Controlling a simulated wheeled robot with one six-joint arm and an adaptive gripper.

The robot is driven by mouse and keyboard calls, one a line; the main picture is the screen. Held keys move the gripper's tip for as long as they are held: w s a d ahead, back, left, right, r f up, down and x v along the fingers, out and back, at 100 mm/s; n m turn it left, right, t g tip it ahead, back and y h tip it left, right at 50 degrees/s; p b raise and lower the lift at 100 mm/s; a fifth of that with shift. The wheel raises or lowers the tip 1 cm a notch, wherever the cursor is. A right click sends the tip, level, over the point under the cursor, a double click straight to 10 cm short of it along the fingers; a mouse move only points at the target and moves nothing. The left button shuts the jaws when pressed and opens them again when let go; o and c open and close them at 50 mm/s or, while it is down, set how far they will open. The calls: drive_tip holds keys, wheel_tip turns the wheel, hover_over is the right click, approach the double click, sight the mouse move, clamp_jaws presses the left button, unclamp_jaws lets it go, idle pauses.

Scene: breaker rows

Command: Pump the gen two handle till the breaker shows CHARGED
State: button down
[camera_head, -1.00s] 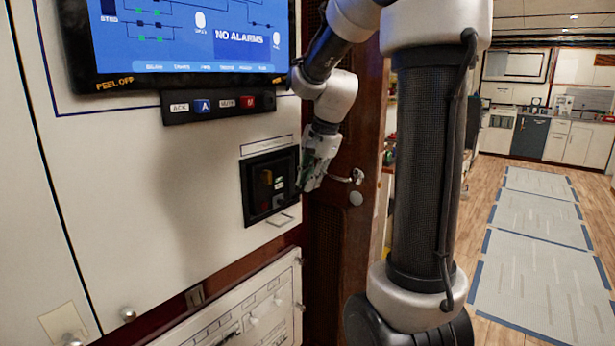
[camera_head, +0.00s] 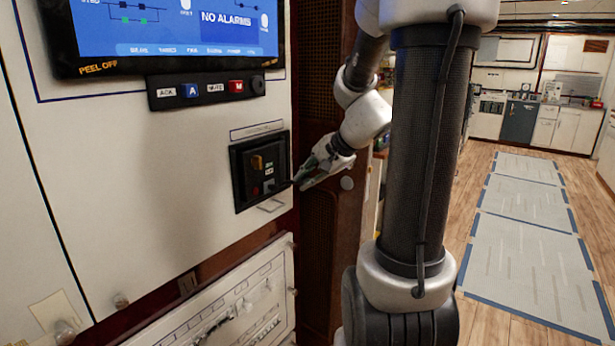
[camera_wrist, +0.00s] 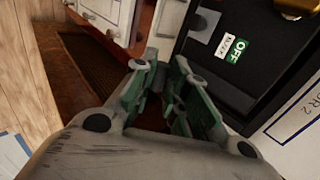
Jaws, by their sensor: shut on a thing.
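The gen two breaker (camera_head: 241,188) is a dark square unit set in the pale panel, with a yellowish knob (camera_head: 257,161) at its upper part. In the wrist view its black face (camera_wrist: 285,62) bears a green OFF label (camera_wrist: 239,49) and a small white label (camera_wrist: 227,48) too small to read surely. My gripper (camera_head: 303,178) is at the breaker's right edge, shut on the dark pump handle (camera_head: 286,185), which sticks out toward it. In the wrist view my gripper's fingers (camera_wrist: 158,92) largely hide the handle.
A plate ending in "OR 2" (camera_wrist: 295,118) sits beside the breaker. A screen reading NO ALARMS (camera_head: 175,25) and a button strip (camera_head: 205,88) are above. A brown door (camera_head: 322,235) is close on the right. The floor aisle (camera_head: 515,220) is clear.

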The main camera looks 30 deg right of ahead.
drive_tip(key=shift+f, duration=0.1)
drive_tip(key=c, duration=1.4)
unclamp_jaws()
drive_tip(key=v, duration=1.2)
